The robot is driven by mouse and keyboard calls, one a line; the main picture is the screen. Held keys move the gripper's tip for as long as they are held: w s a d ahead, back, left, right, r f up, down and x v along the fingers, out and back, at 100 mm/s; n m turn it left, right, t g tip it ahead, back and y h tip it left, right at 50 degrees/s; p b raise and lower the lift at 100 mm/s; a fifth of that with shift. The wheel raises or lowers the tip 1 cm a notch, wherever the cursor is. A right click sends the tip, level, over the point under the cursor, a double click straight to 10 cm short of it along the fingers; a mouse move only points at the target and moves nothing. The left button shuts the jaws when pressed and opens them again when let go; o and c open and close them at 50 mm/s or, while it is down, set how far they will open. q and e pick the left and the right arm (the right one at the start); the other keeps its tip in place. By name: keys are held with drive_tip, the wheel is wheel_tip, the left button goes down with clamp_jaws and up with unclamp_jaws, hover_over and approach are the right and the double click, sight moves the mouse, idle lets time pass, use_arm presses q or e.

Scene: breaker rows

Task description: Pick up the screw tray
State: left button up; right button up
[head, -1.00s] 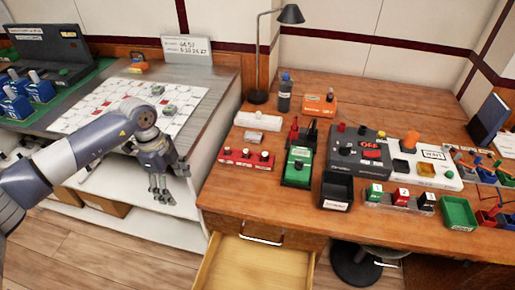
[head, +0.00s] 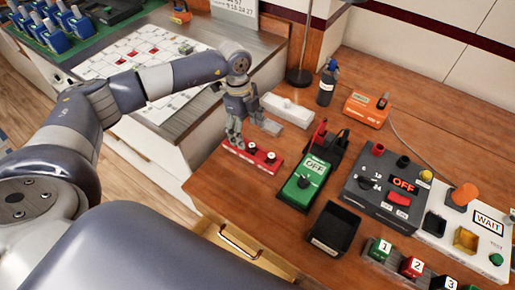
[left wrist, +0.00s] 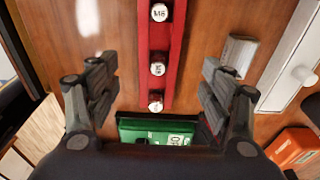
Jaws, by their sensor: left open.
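The screw tray is a narrow red holder (head: 266,164) with a few pale-topped screws standing in it, on the left part of the wooden desk. My left gripper (head: 243,136) points down at the tray in the head view and partly covers it. In the left wrist view the red tray (left wrist: 172,38) runs up the middle, with lettering on the screw tops. The fingers of the left gripper (left wrist: 159,85) are spread wide, one on each side of the tray's line, with nothing held. I cannot tell how high they are above it. My right gripper is out of view.
A white block (head: 287,109) lies close behind the tray. A green OFF device (head: 305,182) stands to its right, and a black bin (head: 335,229) is nearer the front. A dark box with an OFF display (head: 388,184) is farther right. The desk's front left is clear.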

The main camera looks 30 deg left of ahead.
sight(251, 144)
use_arm(q)
drive_tip(key=shift+s+d+f, duration=0.1)
drive_tip(key=shift+f, duration=0.85)
drive_tip(key=f+p, duration=0.1)
drive_tip(key=f, duration=0.1)
drive_tip(key=d+f, duration=0.1)
drive_tip(key=f, duration=0.2)
drive_tip(key=shift+s+d+p, duration=0.1)
drive_tip(key=shift+d+p, duration=0.1)
drive_tip(key=shift+p, duration=0.15)
drive_tip(key=shift+f, duration=0.2)
drive_tip(key=shift+c, duration=0.6)
drive_tip(key=c, duration=1.2)
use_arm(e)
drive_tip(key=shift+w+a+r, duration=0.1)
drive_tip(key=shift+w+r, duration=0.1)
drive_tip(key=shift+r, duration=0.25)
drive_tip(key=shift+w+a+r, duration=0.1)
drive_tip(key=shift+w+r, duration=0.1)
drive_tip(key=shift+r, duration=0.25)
